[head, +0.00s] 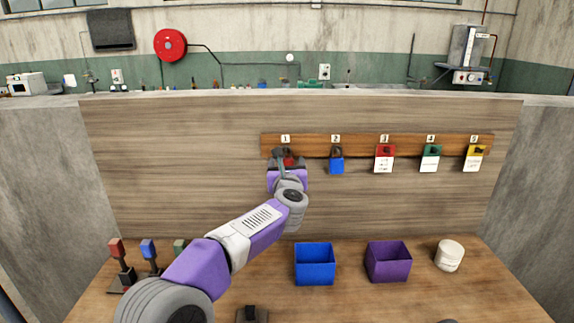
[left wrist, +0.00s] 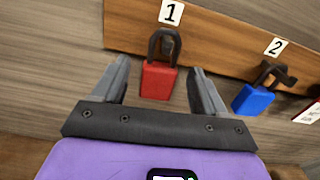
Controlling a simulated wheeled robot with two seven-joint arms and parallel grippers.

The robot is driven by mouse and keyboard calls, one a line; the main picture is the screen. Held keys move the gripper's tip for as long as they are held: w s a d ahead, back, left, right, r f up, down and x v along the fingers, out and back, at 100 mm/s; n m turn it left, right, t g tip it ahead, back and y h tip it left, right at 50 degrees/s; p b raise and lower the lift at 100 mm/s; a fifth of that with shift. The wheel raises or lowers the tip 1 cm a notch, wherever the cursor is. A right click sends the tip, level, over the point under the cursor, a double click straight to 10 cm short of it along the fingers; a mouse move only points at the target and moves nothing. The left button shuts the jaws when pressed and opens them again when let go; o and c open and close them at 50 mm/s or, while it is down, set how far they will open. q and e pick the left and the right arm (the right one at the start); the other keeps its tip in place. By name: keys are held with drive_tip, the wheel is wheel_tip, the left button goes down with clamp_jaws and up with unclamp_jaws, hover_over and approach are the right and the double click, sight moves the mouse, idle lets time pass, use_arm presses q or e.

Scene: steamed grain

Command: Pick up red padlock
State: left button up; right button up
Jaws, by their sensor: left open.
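The red padlock (left wrist: 158,80) hangs by its dark shackle under label 1 on the wooden rail (left wrist: 215,40). In the left wrist view it lies between the two fingers of my left gripper (left wrist: 160,88), with gaps on both sides. The gripper is open, and its fingers reach along either side of the red body. My right gripper does not show.
A blue padlock (head: 336,165) hangs at position 2, close to the right of my left gripper. Tagged red (head: 384,152), green (head: 430,151) and yellow (head: 475,151) padlocks hang further right. A blue bin (head: 315,264), a purple bin (head: 388,262) and a white jar (head: 449,255) stand on the table below.

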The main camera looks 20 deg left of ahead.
use_arm(q)
drive_tip(key=shift+w+a, duration=0.25)
drive_tip(key=shift+w, duration=0.15)
drive_tip(key=c, duration=1.2)
drive_tip(key=shift+r, duration=0.2)
